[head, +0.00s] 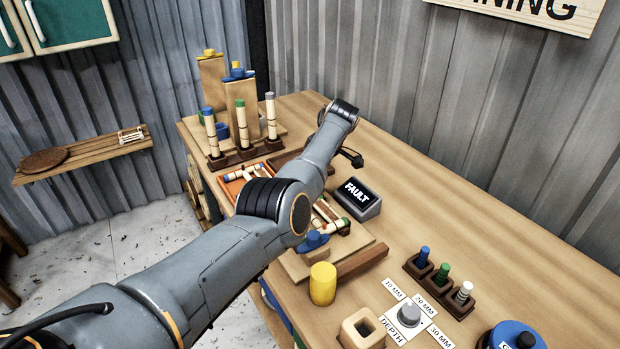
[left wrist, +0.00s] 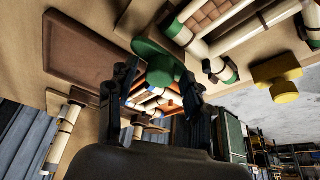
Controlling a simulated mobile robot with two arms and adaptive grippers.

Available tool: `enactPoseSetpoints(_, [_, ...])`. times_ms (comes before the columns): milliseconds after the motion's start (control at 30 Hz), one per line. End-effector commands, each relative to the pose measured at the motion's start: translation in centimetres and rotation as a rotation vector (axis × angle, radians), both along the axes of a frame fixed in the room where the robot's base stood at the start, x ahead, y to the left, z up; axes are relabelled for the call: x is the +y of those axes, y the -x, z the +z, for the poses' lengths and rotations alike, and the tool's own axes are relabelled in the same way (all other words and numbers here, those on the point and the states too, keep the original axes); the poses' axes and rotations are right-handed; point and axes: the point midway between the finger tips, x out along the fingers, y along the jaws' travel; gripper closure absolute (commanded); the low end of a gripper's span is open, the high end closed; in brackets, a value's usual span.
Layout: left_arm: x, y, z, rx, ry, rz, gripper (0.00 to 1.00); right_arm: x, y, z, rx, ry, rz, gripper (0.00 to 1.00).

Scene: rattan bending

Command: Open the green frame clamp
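The green clamp knob (left wrist: 160,62) shows in the left wrist view, beside a brown recessed panel and a rattan frame (left wrist: 225,25) with green-banded poles. My left gripper (left wrist: 160,78) has its two black fingers apart, with the green knob between and just beyond the tips. I cannot tell whether either finger touches it. In the head view my left arm reaches over the bench and hides the green clamp; only a dark part of the left gripper (head: 351,158) shows past the wrist. My right gripper is in neither view.
A blue knob (head: 313,240), a yellow cylinder (head: 322,284) and a FAULT display (head: 357,198) stand near my arm. Rattan poles in holders (head: 243,125) stand at the back left. A depth dial (head: 409,314) is in front.

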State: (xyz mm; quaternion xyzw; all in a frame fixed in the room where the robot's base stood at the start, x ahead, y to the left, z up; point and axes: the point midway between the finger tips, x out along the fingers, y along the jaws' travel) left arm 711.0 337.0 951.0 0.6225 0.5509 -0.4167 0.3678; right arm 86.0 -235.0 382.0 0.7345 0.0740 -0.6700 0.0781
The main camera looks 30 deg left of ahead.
Motion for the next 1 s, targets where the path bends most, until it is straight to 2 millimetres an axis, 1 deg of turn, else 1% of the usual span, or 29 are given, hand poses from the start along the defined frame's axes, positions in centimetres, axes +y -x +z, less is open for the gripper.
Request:
enactPoseSetpoints(100, [-0.1, 0.0, 0.1, -0.001, 0.000, 0.000, 0.49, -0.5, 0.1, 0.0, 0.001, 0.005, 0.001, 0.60])
enactPoseSetpoints(167, [-0.2, -0.1, 0.5, -0.003, -0.001, -0.001, 0.49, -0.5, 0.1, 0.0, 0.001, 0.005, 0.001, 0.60])
enactPoseSetpoints(267, [-0.7, -0.1, 1.6, -0.005, 0.000, -0.002, 0.49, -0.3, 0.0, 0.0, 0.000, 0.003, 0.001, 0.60])
enactPoseSetpoints(367, [-1.4, 0.0, 3.4, -0.006, 0.001, -0.002, 0.49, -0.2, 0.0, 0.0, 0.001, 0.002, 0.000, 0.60])
enactPoseSetpoints(500, [-2.6, 0.2, 6.3, -0.005, 0.000, -0.002, 0.49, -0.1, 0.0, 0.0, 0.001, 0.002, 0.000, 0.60])
enactPoseSetpoints(600, [-3.3, 0.3, 8.2, -0.004, -0.001, -0.002, 0.49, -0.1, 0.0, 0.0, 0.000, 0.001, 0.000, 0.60])
enactPoseSetpoints(700, [-3.9, 0.4, 9.6, -0.002, 0.000, -0.001, 0.49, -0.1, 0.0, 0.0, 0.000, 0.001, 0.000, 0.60])
enactPoseSetpoints(833, [-4.4, 0.5, 10.6, 0.000, 0.000, 0.000, 0.49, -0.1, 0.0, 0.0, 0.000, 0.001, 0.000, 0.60])
enactPoseSetpoints(1000, [-4.6, 0.5, 11.1, 0.001, 0.000, 0.000, 0.49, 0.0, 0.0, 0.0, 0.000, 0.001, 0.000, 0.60])
